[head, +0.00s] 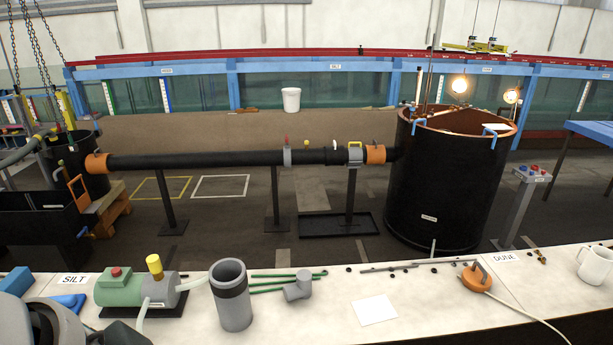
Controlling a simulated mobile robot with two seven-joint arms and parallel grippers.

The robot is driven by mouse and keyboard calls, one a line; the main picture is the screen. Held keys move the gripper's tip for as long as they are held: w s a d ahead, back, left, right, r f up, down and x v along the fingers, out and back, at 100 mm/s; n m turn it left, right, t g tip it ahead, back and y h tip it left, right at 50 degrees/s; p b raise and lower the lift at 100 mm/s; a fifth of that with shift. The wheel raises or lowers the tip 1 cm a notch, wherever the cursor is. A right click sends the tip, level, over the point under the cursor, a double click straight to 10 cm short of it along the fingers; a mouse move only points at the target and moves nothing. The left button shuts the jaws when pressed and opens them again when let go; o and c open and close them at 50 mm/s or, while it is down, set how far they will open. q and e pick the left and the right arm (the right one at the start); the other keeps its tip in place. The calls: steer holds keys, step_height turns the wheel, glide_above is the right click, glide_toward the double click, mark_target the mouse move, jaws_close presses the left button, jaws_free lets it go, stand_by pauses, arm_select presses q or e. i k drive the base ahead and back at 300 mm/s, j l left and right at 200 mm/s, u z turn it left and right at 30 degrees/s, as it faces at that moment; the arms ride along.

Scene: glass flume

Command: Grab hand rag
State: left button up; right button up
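A blue folded cloth (69,301), which looks like the hand rag, lies on the white bench at the lower left, just below the SILT label. Its lower left part is hidden behind a grey rounded part of my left arm. My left gripper (120,334) seems to be the dark shape at the bottom edge, right of the cloth; it is cut off, and its fingers cannot be made out. I see no contact between it and the cloth. My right gripper is not in view.
A green pump (122,287) stands right of the cloth, then a grey pipe piece (231,295). A blue block (16,281) lies at the far left.

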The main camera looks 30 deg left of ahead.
mark_target(74, 301)
steer(key=u, duration=2.7)
steer(key=z, duration=0.15)
steer(key=i+z, duration=0.3)
steer(key=i, duration=3.45)
steer(key=i+u, duration=0.4)
steer(key=i+l+u, duration=0.15)
steer(key=u, duration=0.25)
steer(key=i+l+u, duration=0.2)
steer(key=u, duration=0.25)
steer(key=i+l+u, duration=0.25)
steer(key=u, duration=2.8)
steer(key=i+j+u, duration=0.1)
steer(key=u, duration=0.3)
steer(key=i+j+u, duration=0.1)
steer(key=u, duration=0.35)
steer(key=i+u, duration=0.2)
steer(key=u, duration=0.2)
